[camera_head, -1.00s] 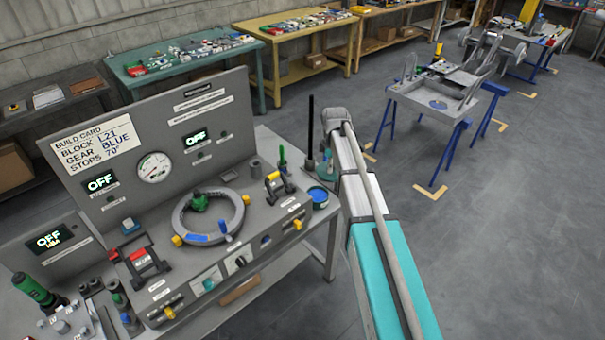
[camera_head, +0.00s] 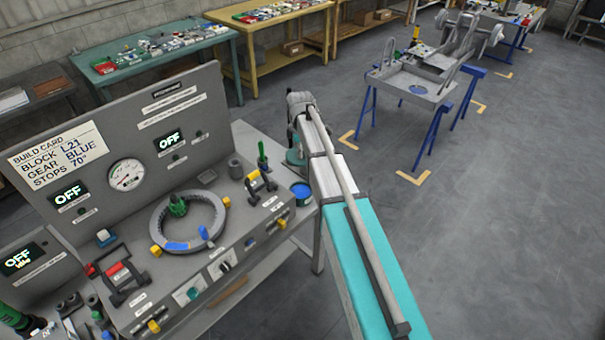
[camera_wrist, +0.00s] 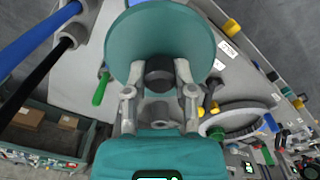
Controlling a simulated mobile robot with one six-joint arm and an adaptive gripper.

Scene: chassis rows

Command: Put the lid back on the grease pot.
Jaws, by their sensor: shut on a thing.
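The grease pot (camera_head: 301,192) is a small dark teal pot with blue grease showing in its open top, at the right end of the bench. My gripper (camera_wrist: 160,75) is shut on the dark knob of the teal round lid (camera_wrist: 160,35), one finger each side. In the head view the lid (camera_head: 295,158) shows partly below my wrist, above and just behind the pot in the picture. The lid looks apart from the pot. The pot does not show in the wrist view.
Close to the pot are a green-handled tool (camera_head: 262,156) and a yellow-and-black fixture (camera_head: 261,184). A grey ring (camera_head: 188,222) lies further left before the upright panel (camera_head: 125,140). Blue (camera_wrist: 35,40) and black (camera_wrist: 35,85) rods stand near the lid in the wrist view.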

